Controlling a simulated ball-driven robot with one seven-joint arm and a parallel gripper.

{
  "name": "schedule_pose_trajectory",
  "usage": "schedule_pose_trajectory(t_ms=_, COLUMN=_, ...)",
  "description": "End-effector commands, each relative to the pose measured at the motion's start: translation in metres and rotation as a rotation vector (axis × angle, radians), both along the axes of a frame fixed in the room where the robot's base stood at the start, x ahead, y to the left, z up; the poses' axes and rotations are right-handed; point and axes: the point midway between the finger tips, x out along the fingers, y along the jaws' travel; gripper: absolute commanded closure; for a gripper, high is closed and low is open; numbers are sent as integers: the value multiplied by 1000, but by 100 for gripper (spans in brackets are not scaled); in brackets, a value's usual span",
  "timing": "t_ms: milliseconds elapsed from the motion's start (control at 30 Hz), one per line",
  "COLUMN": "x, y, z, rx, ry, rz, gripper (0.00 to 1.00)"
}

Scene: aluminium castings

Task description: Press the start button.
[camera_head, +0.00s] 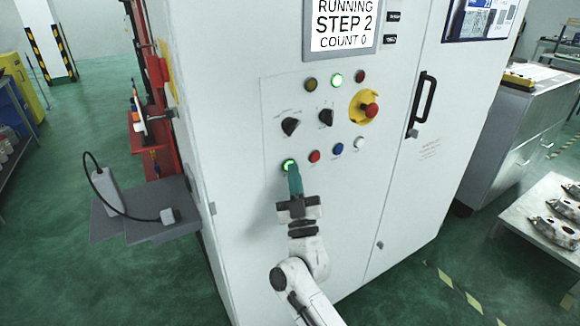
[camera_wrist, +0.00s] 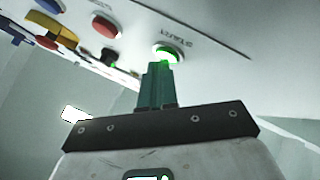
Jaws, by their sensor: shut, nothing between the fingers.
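The start button (camera_head: 288,163) is a lit green button at the left end of the lower button row on the white cabinet's panel. In the wrist view the green start button (camera_wrist: 167,53) sits beside a printed label, just beyond the fingertips. My gripper (camera_head: 293,171) is shut and empty, its green fingers pointing up at the button. In the wrist view my gripper (camera_wrist: 158,68) overlaps the button's lower edge; I cannot tell whether it touches. The screen (camera_head: 341,25) reads "RUNNING STEP 2 COUNT 0".
A red button (camera_head: 314,156), a blue button (camera_head: 338,149) and a white button (camera_head: 359,143) continue the row. A red emergency stop (camera_head: 370,110) on yellow sits above right. A green lamp (camera_head: 337,80) is lit. A grey shelf (camera_head: 115,222) juts out at left; a casting table (camera_head: 520,212) stands right.

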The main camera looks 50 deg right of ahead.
Motion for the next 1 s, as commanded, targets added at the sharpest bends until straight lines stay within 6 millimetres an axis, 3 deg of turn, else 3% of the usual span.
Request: schedule_pose_trajectory(t_ms=1000, x=-17, y=5, z=-1, rx=1, ry=1, rz=0, gripper=100)
